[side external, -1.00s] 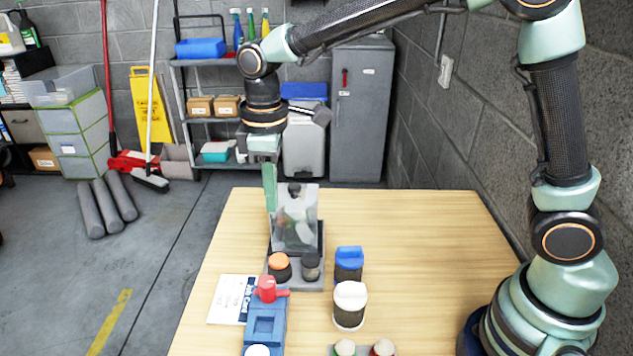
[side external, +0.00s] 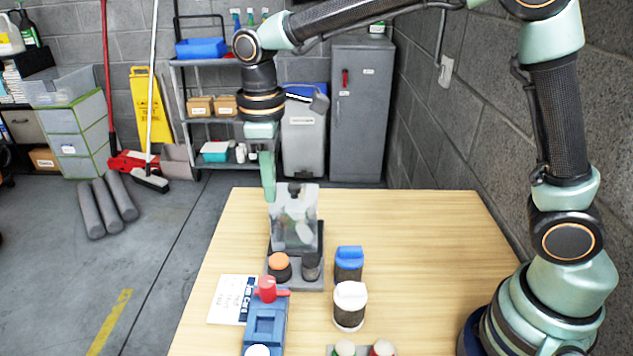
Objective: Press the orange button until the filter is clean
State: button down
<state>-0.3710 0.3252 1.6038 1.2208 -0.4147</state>
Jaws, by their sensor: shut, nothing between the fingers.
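The orange button (side external: 278,261) tops a dark round base on the grey plate of a small device on the table. Behind it on the same device stands a clear box (side external: 295,222) with greyish, cloudy contents; I cannot make out a separate filter. A dark knob (side external: 311,262) sits right of the button. My gripper (side external: 269,192) is shut and empty. It points down beside the clear box's upper left edge, above and behind the orange button, apart from it.
A blue device with a red valve (side external: 267,289) stands in front of the button, beside a printed card (side external: 233,299). A blue-lidded jar (side external: 348,263) and a white-lidded jar (side external: 349,304) stand to the right. The table's right side (side external: 430,250) is clear.

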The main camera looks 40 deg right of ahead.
aim_at(279, 259)
notch_tip(279, 259, down, 14)
jog(key=shift+d+f, duration=0.1)
dwell(0.7)
jog(key=shift+s+f, duration=0.1)
jog(key=shift+f, duration=0.8)
notch_tip(279, 259, up, 14)
jog(key=shift+r, duration=0.2)
dwell(0.9)
